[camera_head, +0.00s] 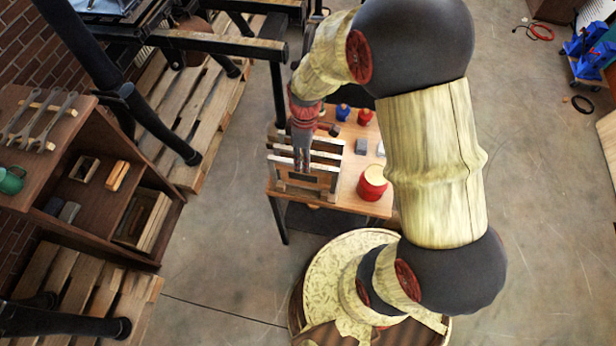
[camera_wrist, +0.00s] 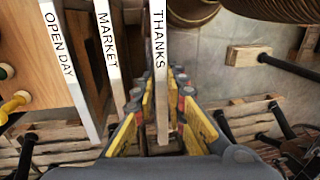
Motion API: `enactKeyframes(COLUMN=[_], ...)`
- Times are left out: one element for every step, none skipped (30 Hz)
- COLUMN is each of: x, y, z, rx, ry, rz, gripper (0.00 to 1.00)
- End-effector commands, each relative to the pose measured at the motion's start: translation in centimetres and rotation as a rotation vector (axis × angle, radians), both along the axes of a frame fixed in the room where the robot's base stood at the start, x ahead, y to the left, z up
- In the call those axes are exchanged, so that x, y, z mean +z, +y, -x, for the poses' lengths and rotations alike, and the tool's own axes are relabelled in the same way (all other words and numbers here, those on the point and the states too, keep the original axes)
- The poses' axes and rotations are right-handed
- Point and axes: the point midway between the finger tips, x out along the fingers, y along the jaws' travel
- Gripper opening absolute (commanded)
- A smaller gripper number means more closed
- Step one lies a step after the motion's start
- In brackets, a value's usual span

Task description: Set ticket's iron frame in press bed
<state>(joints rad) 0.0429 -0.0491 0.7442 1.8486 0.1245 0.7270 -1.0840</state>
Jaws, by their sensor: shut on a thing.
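My gripper (camera_head: 302,166) reaches down at the front of a row of upright frames on the small wooden table. In the wrist view its yellow-padded fingers (camera_wrist: 163,100) stand on both sides of the frame lettered THANKS (camera_wrist: 160,45) and are shut on it. Beside it stand a frame lettered MARKET (camera_wrist: 110,50) and one lettered OPEN DAY (camera_wrist: 62,60), both apart from the fingers. The held frame is nearest in the head view (camera_head: 323,181). I cannot make out a ticket or clearly identify the press bed.
The wooden table (camera_head: 376,206) also carries a red tin with a pale lid (camera_head: 372,183) and small blue and red bottles. A shelf with wrenches (camera_head: 38,120) stands at left, with black metal framework (camera_head: 215,42) behind it. Open floor (camera_head: 220,220) lies between shelf and table.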

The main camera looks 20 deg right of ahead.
Motion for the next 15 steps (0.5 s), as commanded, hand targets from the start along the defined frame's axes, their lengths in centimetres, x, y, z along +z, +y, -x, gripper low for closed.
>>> enactKeyframes(x=[0.3,0.4,0.5,0.5,0.6,0.7,0.8,0.9,1.0,1.0,1.1,1.2,1.3,1.3,1.4], y=[0.0,0.0,0.0,0.0,0.0,0.0,0.0,0.0,0.0,0.0,0.0,0.0,0.0,0.0,0.0], z=[0.0,0.0,0.0,0.0,0.0,0.0,0.0,0.0,0.0,0.0,0.0,0.0,0.0,0.0,0.0], rx=[0.0,0.0,0.0,0.0,0.0,0.0,0.0,0.0,0.0,0.0,0.0,0.0,0.0,0.0,0.0], ry=[0.001,0.001,0.001,0.001,0.001,0.001,0.001,0.001,0.001,0.001,0.001,0.001,0.001,0.001,0.001], rz=[-0.001,-0.001,-0.001,-0.001,-0.001,-0.001,-0.001,-0.001,-0.001,-0.001,-0.001,-0.001,-0.001,-0.001,-0.001], gripper=[0.0,0.0,0.0,0.0,0.0,0.0,0.0,0.0,0.0,0.0,0.0,0.0,0.0,0.0,0.0])
